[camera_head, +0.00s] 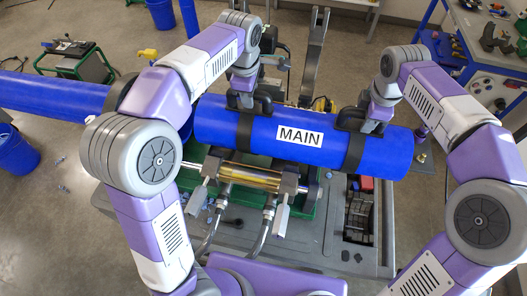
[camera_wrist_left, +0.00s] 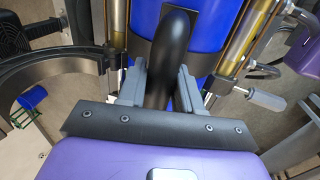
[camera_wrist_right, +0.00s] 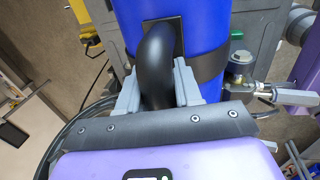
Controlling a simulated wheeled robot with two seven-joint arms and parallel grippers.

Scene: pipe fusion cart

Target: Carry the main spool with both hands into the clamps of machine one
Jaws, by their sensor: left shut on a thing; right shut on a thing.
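The main spool (camera_head: 230,130) is a thick blue pipe with a white MAIN label (camera_head: 299,136) and two black strap bands, each with a black handle. It lies nearly level, tilted slightly down to the right, over the machine's clamps and cylinders (camera_head: 250,176). My left gripper (camera_head: 244,98) is shut on the left handle, which shows between its jaws in the left wrist view (camera_wrist_left: 177,70). My right gripper (camera_head: 372,122) is shut on the right handle, also seen in the right wrist view (camera_wrist_right: 157,75). Whether the spool touches the clamps is hidden.
Another long blue pipe (camera_head: 50,95) lies at the left. An open clamp arm (camera_head: 315,50) stands behind the spool. A grey cart top with a tool recess (camera_head: 359,215) is below right. A blue bucket (camera_head: 15,158) stands on the floor at left, and a tool table (camera_head: 490,45) at back right.

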